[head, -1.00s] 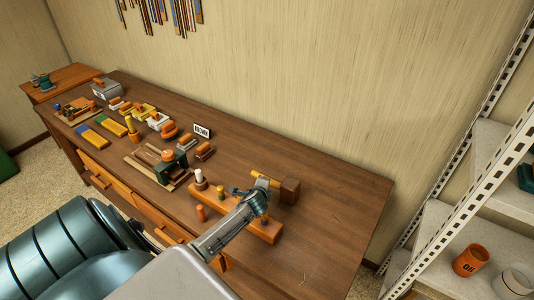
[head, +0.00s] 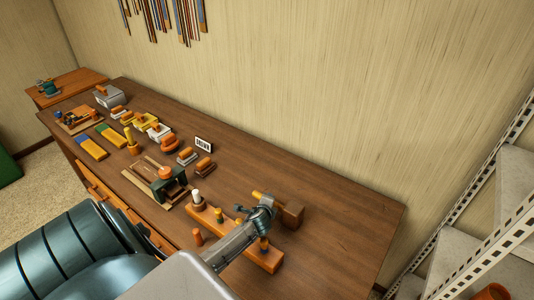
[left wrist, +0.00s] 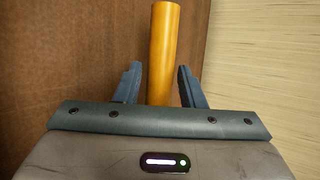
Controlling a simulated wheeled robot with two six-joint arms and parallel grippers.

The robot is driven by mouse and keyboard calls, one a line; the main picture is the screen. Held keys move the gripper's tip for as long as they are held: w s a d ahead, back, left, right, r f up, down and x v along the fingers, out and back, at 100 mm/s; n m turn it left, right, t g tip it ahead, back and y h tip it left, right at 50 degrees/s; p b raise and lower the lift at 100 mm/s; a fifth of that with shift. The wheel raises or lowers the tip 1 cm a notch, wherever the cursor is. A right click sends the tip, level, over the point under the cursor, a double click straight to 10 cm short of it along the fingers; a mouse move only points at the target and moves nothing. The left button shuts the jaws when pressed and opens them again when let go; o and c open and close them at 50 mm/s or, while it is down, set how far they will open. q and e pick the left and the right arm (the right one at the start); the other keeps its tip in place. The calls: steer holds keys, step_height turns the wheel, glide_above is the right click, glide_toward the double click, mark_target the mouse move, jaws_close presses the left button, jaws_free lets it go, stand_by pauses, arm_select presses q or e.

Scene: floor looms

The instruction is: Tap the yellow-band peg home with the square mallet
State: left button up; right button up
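The square mallet lies on the bench at the right, with a brown block head (head: 291,213) and an orange-yellow handle (head: 258,195). My left gripper (head: 262,205) is at the handle, hiding part of it. In the left wrist view the handle (left wrist: 163,50) stands between my two open fingers (left wrist: 160,88), with a narrow gap visible on each side. An orange peg block (head: 263,258) lies beneath my left arm and holds several pegs, among them a white-topped one (head: 196,198) and an orange one (head: 264,244). I cannot tell which peg has the yellow band. My right gripper is out of view.
A loose-looking orange peg (head: 198,237) stands before the block. A dark green fixture with an orange knob (head: 166,172), a label card (head: 203,144) and several small tools occupy the bench's left. The bench's right end is clear. A metal shelf (head: 490,230) stands at the right.

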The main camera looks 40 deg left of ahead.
arm_select(q)
steer(key=shift+c, duration=0.5)
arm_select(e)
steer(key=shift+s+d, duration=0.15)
arm_select(q)
steer(key=shift+s, duration=0.1)
jaws_close()
steer(key=shift+r, duration=0.95)
step_height(320, 180, up, 2)
steer(key=shift+r, duration=0.6)
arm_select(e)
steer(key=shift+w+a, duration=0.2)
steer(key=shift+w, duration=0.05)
